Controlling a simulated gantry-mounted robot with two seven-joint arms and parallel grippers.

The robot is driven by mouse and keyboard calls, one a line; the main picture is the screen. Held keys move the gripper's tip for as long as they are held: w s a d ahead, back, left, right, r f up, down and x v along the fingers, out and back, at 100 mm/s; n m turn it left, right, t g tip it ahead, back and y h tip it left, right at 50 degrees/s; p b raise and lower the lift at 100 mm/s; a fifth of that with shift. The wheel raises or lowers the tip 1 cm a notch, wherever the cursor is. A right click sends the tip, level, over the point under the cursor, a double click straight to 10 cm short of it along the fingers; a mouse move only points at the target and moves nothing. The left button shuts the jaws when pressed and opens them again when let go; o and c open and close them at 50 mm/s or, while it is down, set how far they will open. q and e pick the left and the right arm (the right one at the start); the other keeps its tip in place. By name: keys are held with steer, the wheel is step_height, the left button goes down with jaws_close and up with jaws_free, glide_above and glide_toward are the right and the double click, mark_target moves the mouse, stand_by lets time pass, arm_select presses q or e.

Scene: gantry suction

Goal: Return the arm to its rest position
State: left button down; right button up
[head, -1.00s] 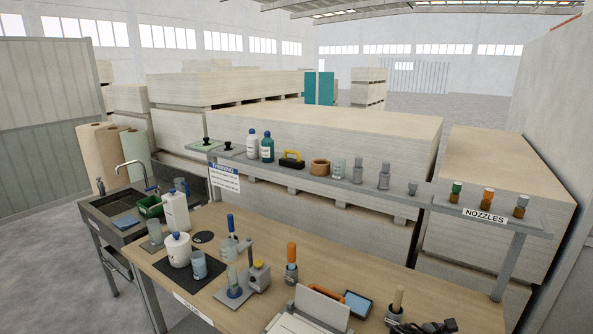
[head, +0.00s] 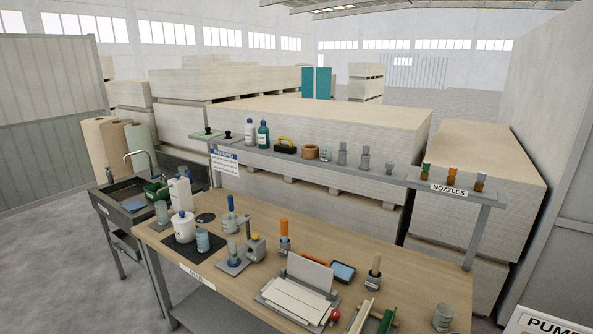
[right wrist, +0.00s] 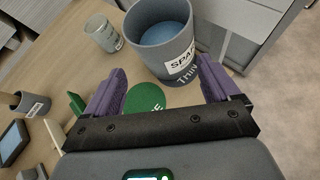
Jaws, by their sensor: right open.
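My right gripper (right wrist: 160,72) shows in the right wrist view with its two purple fingers wide apart and nothing held between them. Beyond the fingertips stands a large grey cup (right wrist: 160,45) with a white label and blue contents. A green round piece (right wrist: 146,98) with white lettering shows between the fingers, partly hidden by the gripper's dark crossbar. Neither arm shows in the head view, and my left gripper is in no view.
The wooden workbench (head: 215,285) carries a white pot (head: 183,228), a paper tray (head: 297,300), a blue-screened device (head: 342,272) and a grey cup (head: 443,318). A raised shelf (head: 385,178) with bottles and nozzles runs behind. A smaller cup (right wrist: 103,34) stands near the large one.

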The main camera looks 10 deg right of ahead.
steer(key=s+a+f+m+y+b, duration=0.1)
steer(key=s+a+f+y+b, duration=0.15)
steer(key=s+a+f, duration=0.35)
steer(key=s+a+f+m+t+y+b, duration=0.1)
steer(key=s+a+f+m+y, duration=0.15)
steer(key=a, duration=0.55)
steer(key=s+a+f+m+y+b, duration=0.1)
steer(key=s+a+f+y, duration=0.25)
steer(key=a+f, duration=0.35)
steer(key=s+a+r+m+t+y+b, duration=0.1)
steer(key=s+m+y+b, duration=0.1)
steer(key=s+m, duration=0.4)
steer(key=s+a+r+m+y+b, duration=0.2)
steer(key=s+m, duration=0.3)
steer(key=s, duration=0.4)
step_height(320, 180, up, 33)
steer(key=p, duration=3.3)
steer(key=shift+d+r, duration=0.2)
steer(key=shift+d, duration=0.15)
steer(key=shift+s+h, duration=0.1)
steer(key=shift+h, duration=0.15)
